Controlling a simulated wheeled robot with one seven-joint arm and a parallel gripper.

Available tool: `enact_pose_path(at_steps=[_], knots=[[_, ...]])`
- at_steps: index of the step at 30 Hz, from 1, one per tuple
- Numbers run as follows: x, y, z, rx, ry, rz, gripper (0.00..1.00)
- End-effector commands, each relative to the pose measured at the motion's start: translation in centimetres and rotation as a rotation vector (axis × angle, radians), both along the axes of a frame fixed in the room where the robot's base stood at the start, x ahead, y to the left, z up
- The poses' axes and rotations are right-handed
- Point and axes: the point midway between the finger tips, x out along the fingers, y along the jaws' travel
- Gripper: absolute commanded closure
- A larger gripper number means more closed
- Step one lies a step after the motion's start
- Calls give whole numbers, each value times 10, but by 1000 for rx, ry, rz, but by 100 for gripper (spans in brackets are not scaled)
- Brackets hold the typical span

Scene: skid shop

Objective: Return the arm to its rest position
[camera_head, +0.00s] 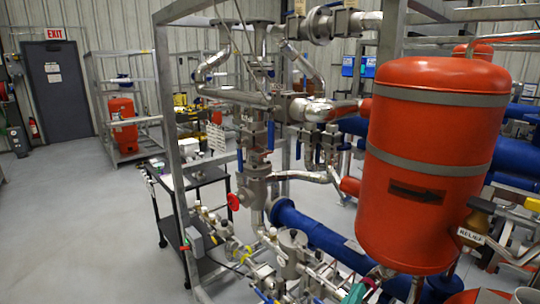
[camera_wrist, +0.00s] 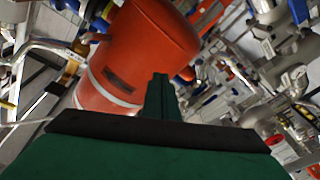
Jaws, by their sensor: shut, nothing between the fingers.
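My gripper (camera_wrist: 160,80) shows in the wrist view as a wide green body with a dark edge. Its two narrow green fingers are together, with nothing between them. Beyond the fingertips is a large orange tank (camera_wrist: 145,50) with pale bands, tilted in this view. The gap between fingers and tank is hard to judge. In the head view the same tank (camera_head: 425,150) stands upright at the right.
A steel skid frame (camera_head: 165,110) with pipes and valves fills the middle. A thick blue pipe (camera_head: 320,238) runs low beside the tank. A black cart (camera_head: 165,210) stands at the left of the skid. The grey floor (camera_head: 80,225) at left is clear toward the exit door (camera_head: 58,90).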

Motion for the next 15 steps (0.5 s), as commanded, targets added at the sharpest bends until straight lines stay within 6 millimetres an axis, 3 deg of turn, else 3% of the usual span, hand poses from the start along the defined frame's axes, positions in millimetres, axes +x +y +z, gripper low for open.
enact_pose_path(at_steps=[1,8,15], knots=[[-3,8,-19,-8,22,35,100],[-24,46,-89,-7,75,200,100],[-66,85,-155,47,120,357,100]])
